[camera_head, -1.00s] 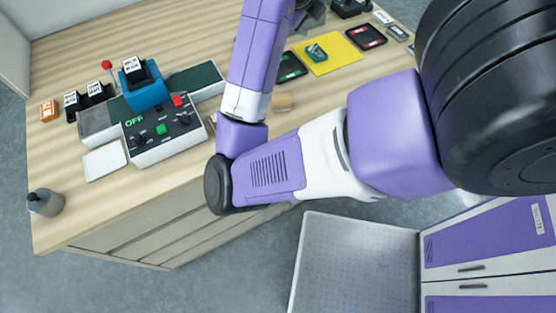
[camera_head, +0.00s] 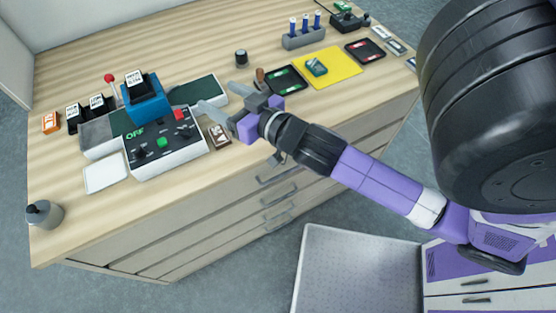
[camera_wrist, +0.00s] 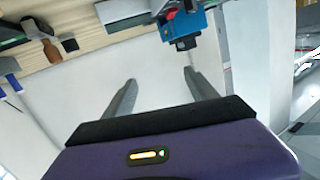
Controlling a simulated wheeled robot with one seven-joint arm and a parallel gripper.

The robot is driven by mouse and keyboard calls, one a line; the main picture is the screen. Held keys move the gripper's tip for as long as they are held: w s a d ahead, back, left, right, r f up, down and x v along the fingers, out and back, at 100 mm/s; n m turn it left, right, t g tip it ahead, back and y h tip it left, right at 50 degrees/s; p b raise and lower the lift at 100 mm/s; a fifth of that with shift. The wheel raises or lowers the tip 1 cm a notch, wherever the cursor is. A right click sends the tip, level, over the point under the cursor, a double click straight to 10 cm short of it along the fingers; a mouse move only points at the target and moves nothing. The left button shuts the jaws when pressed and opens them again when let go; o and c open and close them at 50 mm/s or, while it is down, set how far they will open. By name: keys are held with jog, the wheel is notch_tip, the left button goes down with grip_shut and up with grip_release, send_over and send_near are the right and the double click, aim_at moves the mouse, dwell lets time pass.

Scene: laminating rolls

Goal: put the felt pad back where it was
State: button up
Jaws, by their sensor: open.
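I cannot pick out the felt pad for sure in either view. A tan block that showed on the bench earlier is not visible now; my arm covers that part. My gripper (camera_head: 217,95) is open and empty, its fingers pointing left over the bench beside the control box. In the wrist view the two fingers (camera_wrist: 160,77) are spread with nothing between them. A brown and white card (camera_head: 218,135) lies just below the fingers.
The control box (camera_head: 165,142) and blue press (camera_head: 147,102) stand left of the gripper. A green-lined tray (camera_head: 285,80), yellow mat (camera_head: 340,66) and pen holder (camera_head: 304,39) are at the right.

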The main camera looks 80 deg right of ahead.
jog(key=s+a+f+n+y, duration=0.2)
jog(key=s+a+n+y, duration=0.1)
jog(key=s+a, duration=0.5)
jog(key=s+a+f+n+y, duration=0.2)
jog(key=s+a, duration=0.6)
jog(key=a, duration=0.5)
jog(key=shift+s+a+f+n+y, duration=0.25)
jog(key=shift+n+y, duration=0.55)
jog(key=shift+y, duration=0.4)
jog(key=shift+w, duration=0.1)
jog(key=shift+f+b, duration=0.25)
jog(key=shift+b, duration=0.05)
